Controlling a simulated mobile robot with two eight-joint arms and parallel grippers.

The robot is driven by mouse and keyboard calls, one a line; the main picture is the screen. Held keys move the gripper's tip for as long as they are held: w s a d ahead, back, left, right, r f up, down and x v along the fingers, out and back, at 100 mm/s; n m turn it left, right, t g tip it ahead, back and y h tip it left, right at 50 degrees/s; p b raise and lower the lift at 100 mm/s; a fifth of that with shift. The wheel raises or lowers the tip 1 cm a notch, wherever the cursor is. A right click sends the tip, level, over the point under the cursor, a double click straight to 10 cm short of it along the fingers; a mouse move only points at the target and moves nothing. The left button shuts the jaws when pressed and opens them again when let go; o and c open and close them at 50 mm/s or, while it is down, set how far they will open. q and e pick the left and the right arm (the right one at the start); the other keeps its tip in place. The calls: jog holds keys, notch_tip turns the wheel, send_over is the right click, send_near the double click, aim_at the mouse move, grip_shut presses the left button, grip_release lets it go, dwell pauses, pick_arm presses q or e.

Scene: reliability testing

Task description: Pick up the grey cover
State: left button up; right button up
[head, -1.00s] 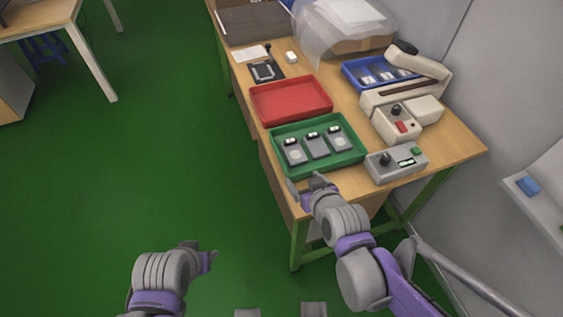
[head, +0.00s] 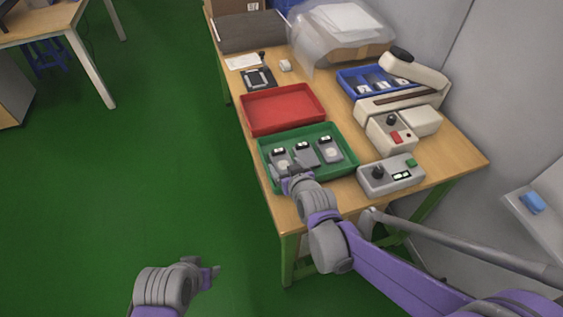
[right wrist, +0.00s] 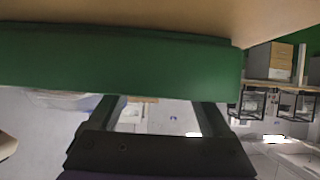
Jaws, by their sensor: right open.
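A green tray (head: 345,178) on the table holds three grey pieces in a row, each with a black-and-white top end: left (head: 281,155), middle (head: 304,153) and right (head: 330,149). I cannot tell whether one is the grey cover. My right gripper (head: 287,172) is open at the tray's near left corner, close to the left grey piece, partly hiding it. In the right wrist view the open gripper (right wrist: 160,118) faces a green wall (right wrist: 120,65), seemingly the tray's; no grey piece shows between the fingers. My left gripper (head: 213,273) hangs over the floor; its opening is unclear.
A red tray (head: 283,108), empty, lies behind the green one. A grey control box (head: 390,174) stands right of it, with a cream press-like machine (head: 400,105) and a blue tray (head: 365,82) behind. A dark grey flat box (head: 248,32) lies at the far left.

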jog(key=shift+w+a+f, duration=0.1)
jog(key=shift+w+f, duration=0.1)
jog(key=shift+w, duration=0.15)
jog(key=c, duration=1)
jog(key=shift+r, duration=0.1)
